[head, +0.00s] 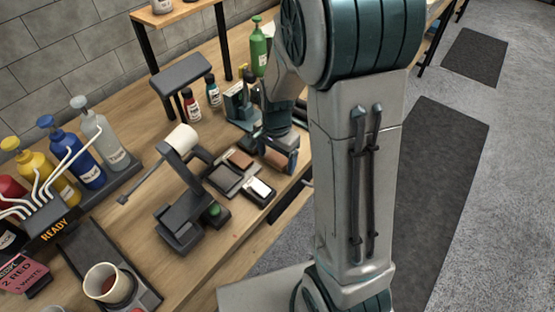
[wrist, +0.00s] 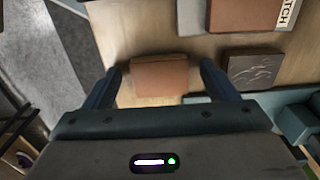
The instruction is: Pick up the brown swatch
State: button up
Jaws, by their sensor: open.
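A brown swatch (wrist: 160,78) lies on the wooden table between the two fingers of my gripper (wrist: 161,72) in the wrist view. The fingers are open, one on each side of it, with a small gap showing. In the head view my gripper (head: 279,151) is low at the table's right edge, with the brown swatch (head: 276,160) partly behind its fingers.
A dark tile (wrist: 253,70) lies close to the right finger. A white block in a dark tray (head: 259,188) and an empty-looking dark tray (head: 223,178) are nearby. Several bottles stand further back.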

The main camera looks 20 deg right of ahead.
jog(key=c, duration=1.1)
jog(key=shift+o, duration=0.2)
jog(key=shift+r, duration=0.1)
